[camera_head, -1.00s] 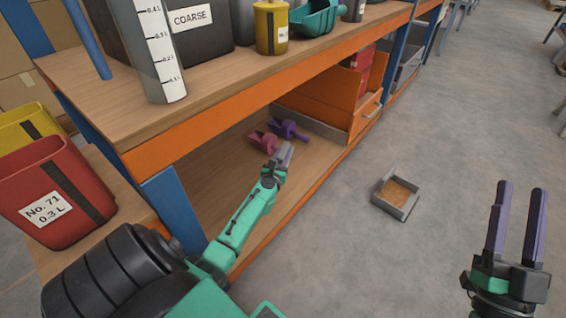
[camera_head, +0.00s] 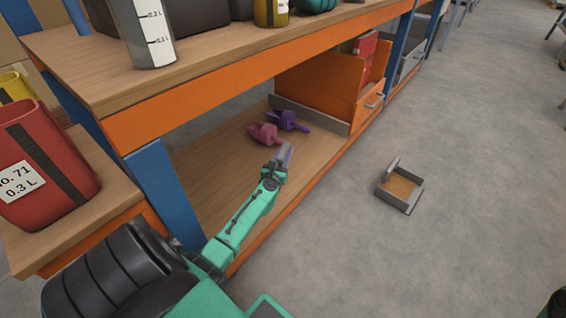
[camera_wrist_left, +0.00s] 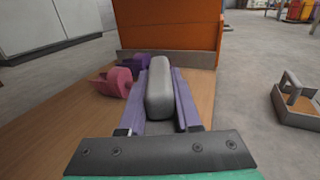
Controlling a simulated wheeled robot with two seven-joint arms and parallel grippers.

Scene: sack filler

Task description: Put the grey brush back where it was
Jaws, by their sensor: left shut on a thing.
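The grey brush (camera_wrist_left: 160,88), a rounded grey bar in the left wrist view, lies lengthwise between the two purple fingers of my left gripper (camera_wrist_left: 160,98). In the head view my left gripper (camera_head: 283,157) is shut on it at the lower wooden shelf (camera_head: 215,180), near the shelf's front edge. The brush is hard to make out there, and I cannot tell whether it touches the shelf. My right gripper's fingers are out of view.
A pink scoop (camera_head: 264,133) and a purple scoop (camera_head: 288,121) lie just beyond the gripper on the shelf. Behind them stands an orange panel (camera_head: 320,85) with a low grey rail.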

